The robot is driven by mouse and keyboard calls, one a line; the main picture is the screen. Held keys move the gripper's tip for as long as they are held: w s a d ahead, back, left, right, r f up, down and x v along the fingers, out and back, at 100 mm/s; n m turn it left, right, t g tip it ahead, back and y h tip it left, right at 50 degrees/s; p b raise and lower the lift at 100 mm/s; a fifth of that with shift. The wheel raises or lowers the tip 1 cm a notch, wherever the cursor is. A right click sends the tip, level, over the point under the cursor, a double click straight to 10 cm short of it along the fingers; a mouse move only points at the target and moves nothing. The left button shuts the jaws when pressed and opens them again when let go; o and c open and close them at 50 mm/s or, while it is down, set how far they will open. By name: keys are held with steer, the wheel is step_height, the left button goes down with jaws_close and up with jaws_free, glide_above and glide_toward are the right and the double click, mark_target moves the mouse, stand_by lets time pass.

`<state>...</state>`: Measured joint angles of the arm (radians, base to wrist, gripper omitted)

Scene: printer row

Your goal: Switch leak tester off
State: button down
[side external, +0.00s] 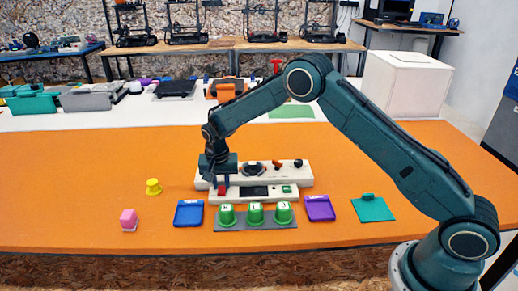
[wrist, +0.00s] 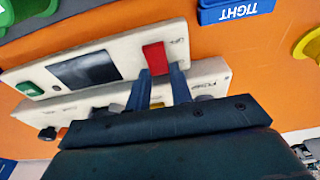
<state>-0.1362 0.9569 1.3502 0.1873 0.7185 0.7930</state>
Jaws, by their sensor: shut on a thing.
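The leak tester appears to be the low white box (side external: 234,192) with a dark screen, a green button and a red switch; the wrist view shows it at upper left (wrist: 125,52). The red switch (wrist: 154,55) sits at the end of the box and sticks up; it also shows in the side view (side external: 222,189). My gripper (side external: 221,183) points down over that end of the box. In the wrist view my gripper (wrist: 161,71) has its two narrow fingers shut on the red switch, one on each side. The exact finger contact is small and hard to see.
A longer white panel with knobs (side external: 285,176) stands directly behind. In front are green cups (side external: 255,214) on a grey mat, between a blue tray (side external: 188,214) and a purple tray (side external: 319,208). A yellow cup (side external: 153,187) and pink block (side external: 128,219) stand left.

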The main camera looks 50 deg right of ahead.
steer(key=shift+s+a+t+h, duration=0.25)
steer(key=shift+t+h, duration=0.55)
steer(key=c, duration=1.2)
jaws_free()
steer(key=shift+c, duration=0.2)
steer(key=shift+r, duration=0.25)
steer(key=v, duration=1.3)
steer(key=shift+r, duration=0.25)
steer(key=shift+s+r, duration=0.1)
steer(key=shift+s, duration=0.05)
